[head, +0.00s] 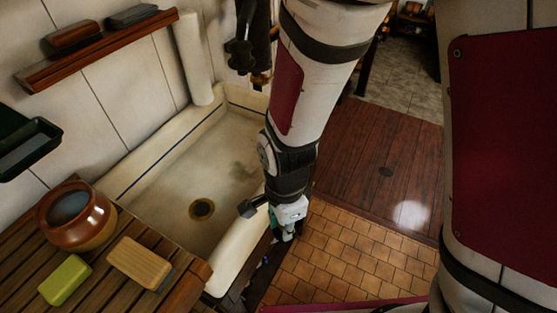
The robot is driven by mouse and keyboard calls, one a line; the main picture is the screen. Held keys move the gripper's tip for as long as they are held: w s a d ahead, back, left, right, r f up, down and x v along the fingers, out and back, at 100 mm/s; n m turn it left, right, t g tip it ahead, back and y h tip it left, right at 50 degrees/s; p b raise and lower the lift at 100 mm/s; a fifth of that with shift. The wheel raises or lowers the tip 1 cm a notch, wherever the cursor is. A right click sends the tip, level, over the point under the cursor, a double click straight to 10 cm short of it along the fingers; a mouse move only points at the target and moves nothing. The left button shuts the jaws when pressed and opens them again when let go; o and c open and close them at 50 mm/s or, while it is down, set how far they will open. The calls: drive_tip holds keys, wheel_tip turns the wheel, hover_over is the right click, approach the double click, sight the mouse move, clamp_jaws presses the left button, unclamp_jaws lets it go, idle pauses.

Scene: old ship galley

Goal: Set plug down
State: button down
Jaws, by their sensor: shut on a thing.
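My gripper (284,236) points down beside the front right edge of the pale sink (168,190), above the gap between the sink and the tiled floor. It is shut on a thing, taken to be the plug. The plug itself cannot be made out, as the fingers and wrist are small and dark here. The sink's drain (202,208) shows as a brass ring with a dark middle, to the left of my gripper and apart from it.
A slatted wooden board (185,296) at lower left bears a brown pot (97,232), a green block (65,280) and a tan block (140,263). A wooden shelf (100,50) hangs on the wall. A dark green tray (30,150) is at far left. The basin floor looks clear.

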sight(282, 240)
drive_tip(key=s, duration=0.2)
drive_tip(key=s+r+m, duration=0.1)
drive_tip(key=shift+s+a+p, duration=0.2)
drive_tip(key=shift+s+p, duration=0.15)
drive_tip(key=w+a, duration=0.2)
drive_tip(key=w, duration=0.2)
drive_tip(key=w+a+f+b, duration=0.1)
drive_tip(key=w+a, duration=0.1)
drive_tip(key=w, duration=0.3)
drive_tip(key=w+a, duration=0.3)
drive_tip(key=w, duration=0.1)
drive_tip(key=shift+w+f+b, duration=0.25)
drive_tip(key=shift+w+b, duration=0.05)
drive_tip(key=shift+w+a, duration=0.1)
drive_tip(key=shift+w, duration=0.05)
drive_tip(key=shift+f+p, duration=0.3)
drive_tip(key=shift+f, duration=1.45)
drive_tip(key=c, duration=1.4)
unclamp_jaws()
drive_tip(key=shift+f, duration=0.1)
